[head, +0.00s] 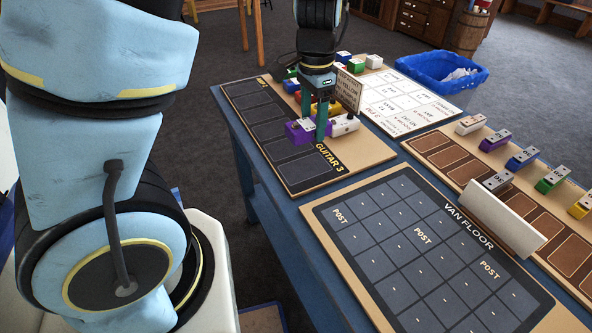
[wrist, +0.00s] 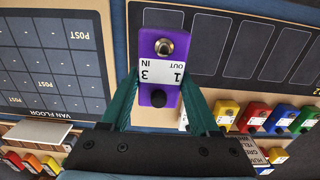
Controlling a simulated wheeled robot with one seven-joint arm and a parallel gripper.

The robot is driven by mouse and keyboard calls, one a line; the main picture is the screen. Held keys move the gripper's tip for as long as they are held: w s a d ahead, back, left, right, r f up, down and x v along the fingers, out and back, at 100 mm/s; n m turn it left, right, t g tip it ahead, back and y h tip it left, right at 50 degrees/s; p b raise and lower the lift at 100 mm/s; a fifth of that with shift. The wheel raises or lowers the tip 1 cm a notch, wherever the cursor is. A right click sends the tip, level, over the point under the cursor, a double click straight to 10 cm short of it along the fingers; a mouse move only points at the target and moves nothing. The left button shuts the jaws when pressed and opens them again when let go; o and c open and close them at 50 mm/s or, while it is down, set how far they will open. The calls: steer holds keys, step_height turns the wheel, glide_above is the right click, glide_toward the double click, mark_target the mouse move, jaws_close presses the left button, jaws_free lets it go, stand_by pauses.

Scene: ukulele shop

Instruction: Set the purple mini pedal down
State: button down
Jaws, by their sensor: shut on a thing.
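The purple mini pedal (wrist: 160,60) has a white label, a metal knob and a black button. My gripper (wrist: 160,100) is shut on it, with one green finger on each side. In the head view my gripper (head: 312,122) holds the purple pedal (head: 296,132) at the GUITAR 3 board (head: 318,187), between its dark slots and a white pedal. The dark slots (wrist: 240,45) lie to the right in the wrist view and look empty. I cannot tell how far the pedal is above the board.
A white pedal (head: 345,125), a small sign (head: 349,90) and several coloured pedals stand close by my gripper. The VAN FLOOR board (head: 395,235) has an empty grid. A pedal rack (head: 470,165) with an upright white panel (head: 502,218) is at right. A blue bin (head: 440,72) stands behind.

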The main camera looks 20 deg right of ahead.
glide_above(309, 166)
step_height(309, 166, down, 4)
steer(key=shift+f, duration=2.85)
steer(key=shift+f, duration=0.2)
steer(key=shift+c, duration=0.6)
jaws_free()
steer(key=shift+r, duration=0.15)
